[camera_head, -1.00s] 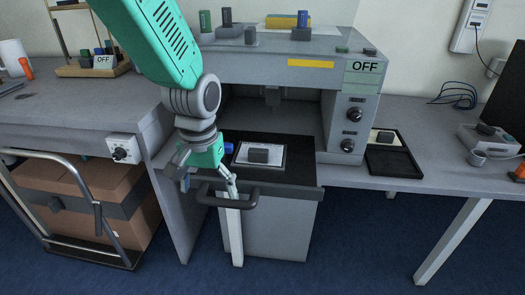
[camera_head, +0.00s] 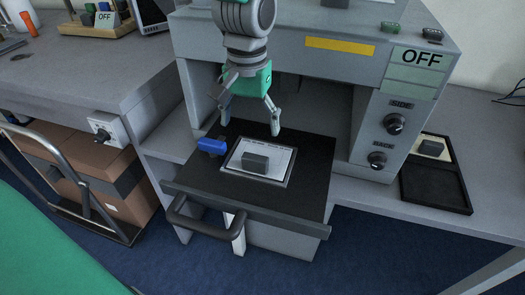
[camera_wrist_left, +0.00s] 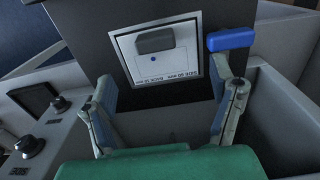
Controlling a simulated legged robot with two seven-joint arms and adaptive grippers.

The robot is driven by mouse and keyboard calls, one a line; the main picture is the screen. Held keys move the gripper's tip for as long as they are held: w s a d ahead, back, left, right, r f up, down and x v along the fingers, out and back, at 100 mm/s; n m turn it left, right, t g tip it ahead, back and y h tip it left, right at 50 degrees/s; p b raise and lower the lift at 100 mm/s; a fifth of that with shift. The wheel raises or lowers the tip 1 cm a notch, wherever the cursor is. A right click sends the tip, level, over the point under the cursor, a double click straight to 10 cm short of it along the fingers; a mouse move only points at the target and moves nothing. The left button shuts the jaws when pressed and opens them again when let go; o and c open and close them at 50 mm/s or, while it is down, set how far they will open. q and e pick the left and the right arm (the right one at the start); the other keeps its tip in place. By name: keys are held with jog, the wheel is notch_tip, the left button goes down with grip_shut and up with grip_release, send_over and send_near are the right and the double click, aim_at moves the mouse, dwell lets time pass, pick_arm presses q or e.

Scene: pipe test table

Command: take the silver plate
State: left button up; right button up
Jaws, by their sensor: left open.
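The silver plate (camera_head: 278,174), a flat pale square with printed text and a grey block handle (camera_head: 255,161), lies on the black pulled-out drawer (camera_head: 305,190). It also shows in the left wrist view (camera_wrist_left: 185,65), ahead of the fingers, with its grey handle (camera_wrist_left: 155,40). My left gripper (camera_head: 250,122) is open and empty, pointing down above the rear of the drawer, behind the plate and apart from it. Its two fingers are spread wide in the left wrist view (camera_wrist_left: 163,85). My right gripper is not in view.
A blue block (camera_head: 212,146) sits left of the plate, close to a finger. The grey machine housing (camera_head: 330,70) overhangs behind the gripper. The drawer handle (camera_head: 203,230) sticks out in front. A black tray (camera_head: 436,190) with another pale plate stands at right.

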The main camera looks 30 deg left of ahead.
aim_at(253, 159)
pick_arm(q)
jog(key=f, duration=0.1)
jog(key=d+f+b, duration=0.1)
jog(key=f, duration=0.1)
jog(key=d+f, duration=0.1)
jog(key=f, duration=0.1)
jog(key=shift+f, duration=0.25)
jog(key=shift+a+f+b, duration=0.3)
jog(key=shift+a+f, duration=0.1)
jog(key=shift+f, duration=0.05)
jog(key=f, duration=0.1)
jog(key=f+b, duration=0.1)
jog(key=f, duration=0.2)
jog(key=shift+s+a+f+b, duration=0.1)
jog(key=shift+a+f+b, duration=0.2)
jog(key=shift+a+f, duration=0.1)
jog(key=shift+d+f, duration=0.15)
jog(key=shift+d, duration=0.4)
jog(key=shift+r, duration=0.2)
jog(key=c, duration=1.2)
jog(key=shift+a, duration=0.2)
jog(key=shift+c, duration=1.1)
jog(key=shift+a, duration=0.15)
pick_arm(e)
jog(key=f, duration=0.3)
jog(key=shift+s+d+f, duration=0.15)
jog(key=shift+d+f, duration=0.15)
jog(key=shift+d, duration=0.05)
